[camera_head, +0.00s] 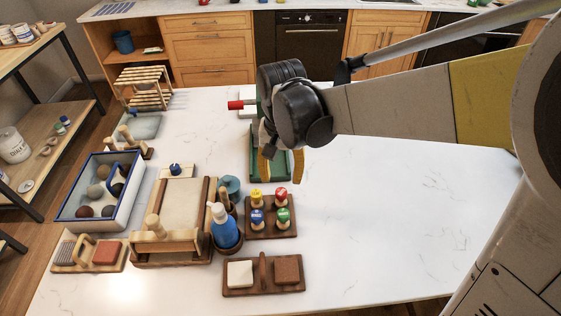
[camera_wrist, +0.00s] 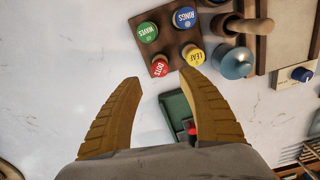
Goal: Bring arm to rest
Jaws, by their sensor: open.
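My gripper (camera_head: 282,178) hangs at the end of my outstretched arm, pointing down over the back middle of the white table (camera_head: 390,200). Its two ochre ribbed fingers are apart, and the wrist view shows nothing between the tips of my gripper (camera_wrist: 159,78). A green tray (camera_head: 256,142) lies below and partly behind it; my gripper hides part of this tray.
A wooden block (camera_head: 285,230) with several coloured stamps stands in front of my gripper. A blue bottle (camera_head: 224,232), a wooden board (camera_head: 182,203) and a blue-rimmed tray (camera_head: 68,203) of balls lie left. The table's right side is clear.

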